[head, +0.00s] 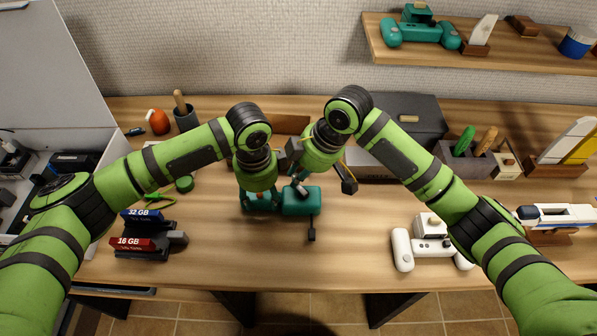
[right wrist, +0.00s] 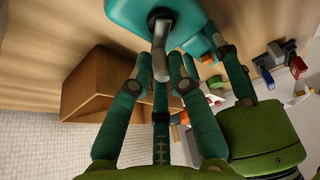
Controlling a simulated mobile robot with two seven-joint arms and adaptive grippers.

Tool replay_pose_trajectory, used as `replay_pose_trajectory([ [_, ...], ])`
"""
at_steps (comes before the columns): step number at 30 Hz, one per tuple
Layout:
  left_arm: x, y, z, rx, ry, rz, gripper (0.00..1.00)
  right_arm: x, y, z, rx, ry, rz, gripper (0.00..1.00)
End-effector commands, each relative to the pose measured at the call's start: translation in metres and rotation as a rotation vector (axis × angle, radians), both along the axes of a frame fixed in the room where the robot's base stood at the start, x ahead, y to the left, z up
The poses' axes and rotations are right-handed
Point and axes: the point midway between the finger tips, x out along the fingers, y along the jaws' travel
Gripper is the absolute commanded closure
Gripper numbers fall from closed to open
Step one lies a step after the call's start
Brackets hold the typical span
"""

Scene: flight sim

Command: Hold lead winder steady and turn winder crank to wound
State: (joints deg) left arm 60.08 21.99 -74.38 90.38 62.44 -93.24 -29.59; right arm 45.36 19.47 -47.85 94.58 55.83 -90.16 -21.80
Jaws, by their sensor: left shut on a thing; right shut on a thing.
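The lead winder is a teal box (head: 302,204) on the wooden desk, below my two hands. It fills the top of the right wrist view (right wrist: 190,12). My left gripper (head: 262,203) is shut on the winder's left part; its fingers also show at the right of the right wrist view (right wrist: 236,78). The metal crank (right wrist: 160,48) comes out of a dark hub on the winder. My right gripper (right wrist: 161,75) is shut on the crank, its green fingers on both sides. In the head view my right gripper (head: 300,186) is above the winder, and the crank is mostly hidden.
A short dark lead with a block end (head: 311,234) lies in front of the winder. A white controller (head: 430,246) is at the right, red and blue memory blocks (head: 140,243) at the left. An open wooden box (right wrist: 95,85) is behind. The desk's front middle is clear.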

Motion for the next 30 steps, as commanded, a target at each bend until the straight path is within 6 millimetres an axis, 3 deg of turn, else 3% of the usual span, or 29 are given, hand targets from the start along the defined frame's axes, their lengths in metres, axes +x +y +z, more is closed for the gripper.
replay_pose_trajectory([
  [30, -0.0012, -0.0004, -0.0006, 0.0, 0.003, -0.003, 0.9, 0.0024, -0.0043, 0.0015, 0.003, -0.004, -0.184, 1.0],
])
